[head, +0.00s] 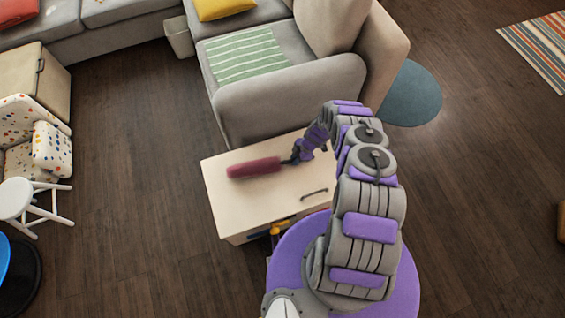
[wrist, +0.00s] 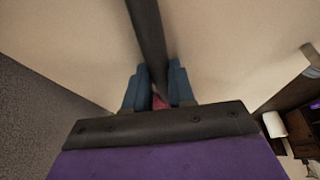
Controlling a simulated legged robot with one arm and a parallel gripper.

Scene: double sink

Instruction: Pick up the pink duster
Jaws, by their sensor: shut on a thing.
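The pink duster (head: 254,168) is a long, dull pink head seen above the pale cabinet top (head: 222,203) in the head view. Its dark handle end points right, toward my gripper (head: 297,155). In the wrist view my gripper (wrist: 159,92) has its two blue fingers closed around a dark shaft, with a small patch of pink between them. The shaft runs up and out of the picture. I cannot tell whether the duster touches the cabinet top or is just above it.
A grey sofa (head: 290,95) with a green striped cloth (head: 245,54) stands behind the cabinet. A white stool (head: 22,200) and a spotted chair (head: 50,148) are at the left. A blue round mat (head: 413,95) lies right of the sofa.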

